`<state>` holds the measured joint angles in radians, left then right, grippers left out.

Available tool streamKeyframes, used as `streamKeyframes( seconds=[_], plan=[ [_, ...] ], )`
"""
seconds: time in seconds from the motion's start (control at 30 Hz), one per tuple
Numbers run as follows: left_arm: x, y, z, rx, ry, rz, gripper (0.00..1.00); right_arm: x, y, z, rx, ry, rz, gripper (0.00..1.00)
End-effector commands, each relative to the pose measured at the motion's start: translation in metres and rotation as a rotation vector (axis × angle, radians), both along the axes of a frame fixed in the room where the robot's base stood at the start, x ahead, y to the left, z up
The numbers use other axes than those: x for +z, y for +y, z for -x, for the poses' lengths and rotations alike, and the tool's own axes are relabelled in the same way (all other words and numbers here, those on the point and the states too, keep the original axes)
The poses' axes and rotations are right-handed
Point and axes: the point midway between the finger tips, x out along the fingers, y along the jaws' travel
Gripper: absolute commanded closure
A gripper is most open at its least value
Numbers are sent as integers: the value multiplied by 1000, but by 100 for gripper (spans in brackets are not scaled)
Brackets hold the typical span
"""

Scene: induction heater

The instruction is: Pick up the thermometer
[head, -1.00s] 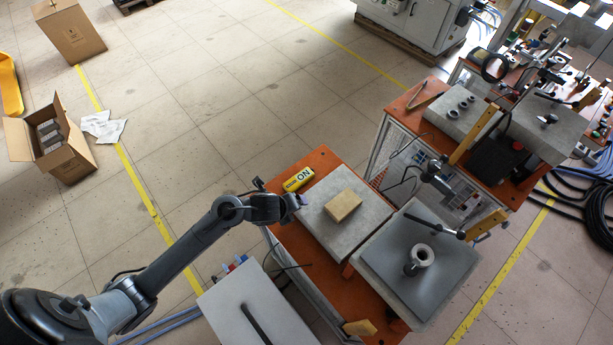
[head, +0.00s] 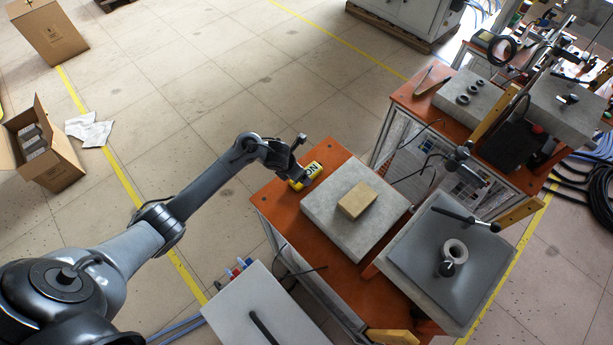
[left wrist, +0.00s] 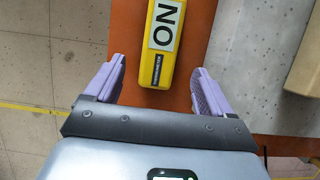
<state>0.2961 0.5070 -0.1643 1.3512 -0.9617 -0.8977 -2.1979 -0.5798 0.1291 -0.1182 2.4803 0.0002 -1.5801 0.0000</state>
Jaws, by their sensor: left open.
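The thermometer is a yellow block (head: 309,174) with a white "ON" label, lying at the far left corner of the orange bench top (head: 284,210). In the left wrist view the thermometer (left wrist: 165,42) lies ahead of my left gripper (left wrist: 160,90), whose two purple fingers are spread apart. The thermometer's near end reaches between the fingertips, with a gap on each side. In the head view my left gripper (head: 296,180) is right at the thermometer and hides part of it. My right gripper is not in view.
A grey slab (head: 325,212) carrying a tan block (head: 357,200) lies just right of the thermometer. A grey plate (head: 420,265) with a metal ring (head: 454,250) stands further right. Open floor lies beyond the bench's left edge.

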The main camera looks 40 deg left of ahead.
Motion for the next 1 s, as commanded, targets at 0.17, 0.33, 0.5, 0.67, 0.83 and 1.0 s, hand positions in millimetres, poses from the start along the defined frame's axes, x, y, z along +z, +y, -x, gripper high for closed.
streamKeyframes(
  seconds=[0.17,0.33,0.5,0.67,0.83,1.0],
  plan=[
    [-13,-2,-5,3,2,4,17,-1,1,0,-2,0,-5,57],
    [-35,-3,-13,3,2,3,17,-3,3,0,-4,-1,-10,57],
    [-47,-3,-19,2,-1,0,17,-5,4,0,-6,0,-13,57],
    [-49,-2,-20,1,-1,-2,17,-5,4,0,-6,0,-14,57],
    [-49,-2,-20,0,-1,-1,25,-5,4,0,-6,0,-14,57],
    [-48,-2,-19,1,-1,0,51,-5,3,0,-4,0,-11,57]
  ],
)
